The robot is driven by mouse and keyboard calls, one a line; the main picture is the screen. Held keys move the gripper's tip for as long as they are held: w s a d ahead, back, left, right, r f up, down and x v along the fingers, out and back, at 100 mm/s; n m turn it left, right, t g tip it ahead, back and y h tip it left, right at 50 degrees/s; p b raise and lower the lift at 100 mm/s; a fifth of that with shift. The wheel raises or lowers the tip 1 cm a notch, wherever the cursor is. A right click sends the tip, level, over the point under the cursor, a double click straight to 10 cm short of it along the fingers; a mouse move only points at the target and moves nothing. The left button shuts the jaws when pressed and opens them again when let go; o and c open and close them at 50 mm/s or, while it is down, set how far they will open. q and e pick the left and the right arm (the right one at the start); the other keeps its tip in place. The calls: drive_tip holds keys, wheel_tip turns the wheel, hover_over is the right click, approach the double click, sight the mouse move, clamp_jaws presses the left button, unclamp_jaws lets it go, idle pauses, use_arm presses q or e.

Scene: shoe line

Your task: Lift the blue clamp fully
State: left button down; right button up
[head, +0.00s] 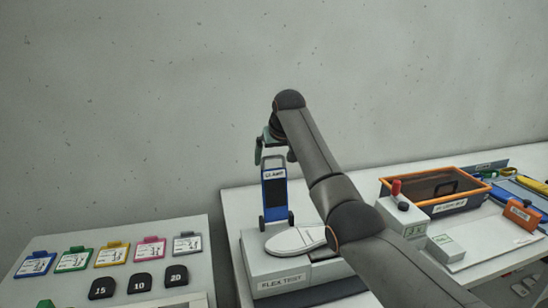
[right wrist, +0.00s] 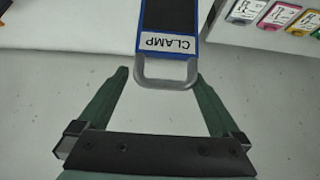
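The blue clamp (head: 274,193) stands upright at the back of the flex test machine (head: 283,280), with a grey loop handle on top. A white shoe sole (head: 296,240) lies on the machine in front of it. My right gripper (head: 274,150) is above the clamp at its handle. In the right wrist view the clamp's label (right wrist: 167,44) and grey handle (right wrist: 166,76) show, and the green fingers of the gripper (right wrist: 160,78) are spread wide on either side of the handle, apart from it. My left gripper is not in view.
An orange-rimmed bin (head: 432,207) and a grey box with a red knob (head: 396,187) stand to the right. Several coloured tags and black numbered pieces (head: 140,282) lie on the left table. A gap separates the tables.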

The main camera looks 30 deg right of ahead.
drive_tip(key=shift+s+a+r+b, duration=0.2)
drive_tip(key=shift+s+r+b, duration=0.15)
drive_tip(key=shift+r, duration=0.25)
drive_tip(key=b+v, duration=0.1)
drive_tip(key=v, duration=1)
drive_tip(key=shift+b, duration=0.4)
